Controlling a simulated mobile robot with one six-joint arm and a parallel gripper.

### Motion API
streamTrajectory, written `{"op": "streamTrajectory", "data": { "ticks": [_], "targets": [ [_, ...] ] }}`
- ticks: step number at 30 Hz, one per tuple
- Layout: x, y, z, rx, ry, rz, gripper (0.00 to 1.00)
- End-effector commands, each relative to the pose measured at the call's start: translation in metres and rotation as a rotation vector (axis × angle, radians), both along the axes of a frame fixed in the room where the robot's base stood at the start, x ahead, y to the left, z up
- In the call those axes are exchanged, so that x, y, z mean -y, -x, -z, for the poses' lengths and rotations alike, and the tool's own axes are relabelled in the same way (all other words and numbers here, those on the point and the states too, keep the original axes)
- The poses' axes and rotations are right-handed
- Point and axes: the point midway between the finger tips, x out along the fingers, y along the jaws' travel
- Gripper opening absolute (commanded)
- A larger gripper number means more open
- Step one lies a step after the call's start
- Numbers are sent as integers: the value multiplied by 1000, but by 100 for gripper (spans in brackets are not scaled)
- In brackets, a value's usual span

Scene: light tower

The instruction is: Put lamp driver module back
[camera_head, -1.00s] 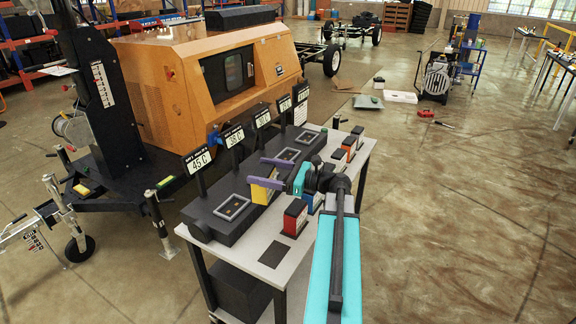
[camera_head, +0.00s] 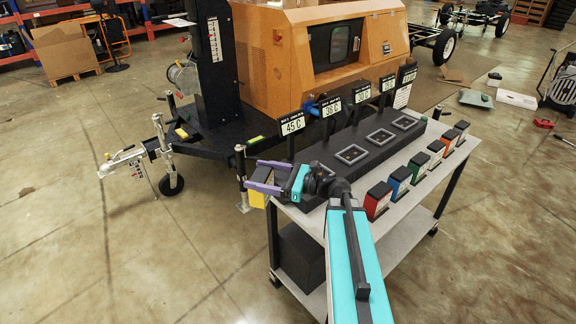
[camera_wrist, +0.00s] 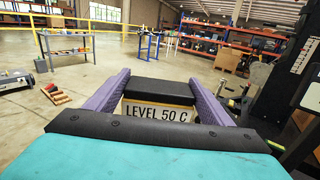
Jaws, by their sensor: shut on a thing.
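My gripper (camera_head: 266,178), with purple fingers, is shut on a yellow module with a black top (camera_wrist: 160,87). In the wrist view its label (camera_wrist: 160,109) reads "LEVEL 50 C". In the head view the yellow module (camera_head: 257,196) hangs at the left end of the cart, apart from the dark rack (camera_head: 335,173). Square sockets (camera_head: 352,153) show along the rack's top; my gripper and arm cover part of its near left end. Upright signs stand behind the rack, including "45 C" (camera_head: 292,123) and "38 C" (camera_head: 332,108).
Several coloured modules stand in a row on the cart's right side, among them a red one (camera_head: 376,199) and a blue one (camera_head: 399,181). The orange light-tower trailer (camera_head: 290,50) stands behind the cart.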

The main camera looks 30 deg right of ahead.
Motion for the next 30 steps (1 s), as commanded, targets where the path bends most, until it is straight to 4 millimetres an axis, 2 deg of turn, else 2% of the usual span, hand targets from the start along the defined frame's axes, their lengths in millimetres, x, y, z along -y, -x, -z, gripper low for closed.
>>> {"op": "streamTrajectory", "data": {
  "ticks": [1, 3, 6, 12, 19, 30],
  "targets": [
    [-18, 0, 14, -1, -2, -22, 34],
    [-38, 0, 30, -1, -1, -46, 34],
    [-57, 0, 47, 0, 0, -70, 34],
    [-82, 2, 78, -2, 1, -101, 34],
    [-98, 3, 98, -2, 2, -120, 34],
    [-101, 3, 101, -2, 2, -124, 34]
  ]
}}
